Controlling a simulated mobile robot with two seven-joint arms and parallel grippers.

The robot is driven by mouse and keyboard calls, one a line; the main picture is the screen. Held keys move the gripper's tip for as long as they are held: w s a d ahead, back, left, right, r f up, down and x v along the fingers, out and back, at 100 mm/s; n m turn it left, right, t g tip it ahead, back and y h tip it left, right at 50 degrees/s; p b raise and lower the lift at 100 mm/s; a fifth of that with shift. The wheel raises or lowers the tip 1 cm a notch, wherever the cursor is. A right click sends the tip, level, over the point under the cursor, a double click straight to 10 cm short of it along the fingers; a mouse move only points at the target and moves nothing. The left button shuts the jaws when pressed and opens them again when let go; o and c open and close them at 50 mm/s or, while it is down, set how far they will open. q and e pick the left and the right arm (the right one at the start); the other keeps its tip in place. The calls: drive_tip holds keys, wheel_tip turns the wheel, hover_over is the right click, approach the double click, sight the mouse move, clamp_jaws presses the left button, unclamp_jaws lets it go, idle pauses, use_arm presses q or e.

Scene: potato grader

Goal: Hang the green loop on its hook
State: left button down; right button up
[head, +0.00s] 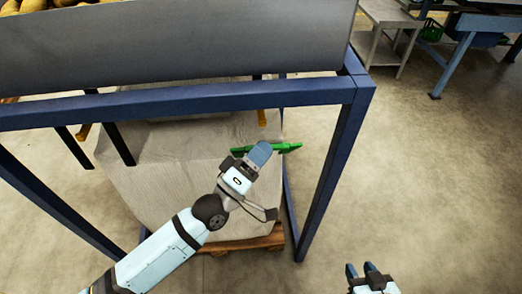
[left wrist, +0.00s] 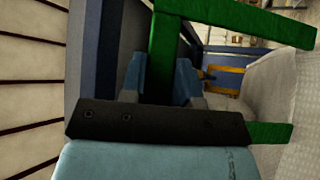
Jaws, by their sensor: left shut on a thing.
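The green loop (head: 290,148) is a flat, stiff-looking band at the right top corner of the pale bulk bag (head: 165,180). My left gripper (head: 259,153) is shut on it, beside that corner and below the blue frame's front beam. In the left wrist view, one leg of the green loop (left wrist: 161,60) passes between the fingers (left wrist: 162,78); another leg sticks out at lower right. Dark bars (head: 119,144) hang below the beam at left; I cannot tell which part is the green loop's hook. My right gripper (head: 368,270) is empty, its fingers apart, over bare floor.
The blue frame (head: 328,170) stands around the bag, with a grey panel (head: 180,45) above it. Yellow straps (head: 262,117) show at other bag corners. The bag rests on a wooden pallet (head: 245,244).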

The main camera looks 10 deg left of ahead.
use_arm(q)
drive_tip(key=c, duration=0.9)
unclamp_jaws()
drive_tip(key=shift+o, duration=0.2)
drive_tip(key=v, duration=1.3)
drive_tip(key=shift+s+a, duration=0.3)
drive_tip(key=shift+f, duration=0.1)
